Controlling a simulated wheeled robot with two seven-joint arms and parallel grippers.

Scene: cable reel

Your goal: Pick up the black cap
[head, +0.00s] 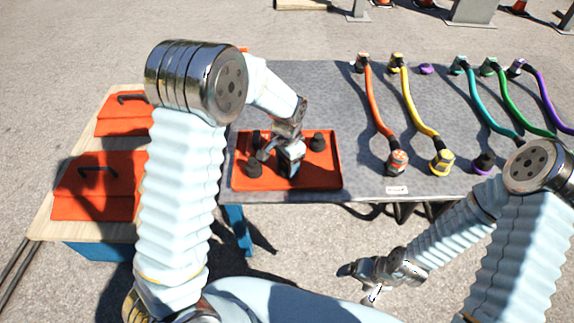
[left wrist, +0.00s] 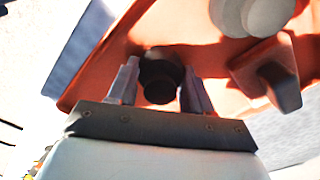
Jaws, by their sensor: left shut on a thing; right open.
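An orange tray (head: 315,180) lies at the left end of the grey table with several black caps in it. One black cap (head: 254,169) stands at its near left, one (head: 256,137) at the back left and one (head: 318,142) at the right. My left gripper (head: 281,160) is low over the tray's middle. In the left wrist view, it is shut on a black cap (left wrist: 160,75) between its two fingers. The head view mostly hides this cap behind the gripper. My right gripper (head: 360,283) is open and empty in front of the table.
Orange (head: 372,100), yellow (head: 412,100), teal, green and purple cables lie across the grey table (head: 320,85). A small purple piece (head: 426,69) lies among them. Two orange boxes with black handles (head: 97,188) stand on a wooden bench (head: 72,222) at left.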

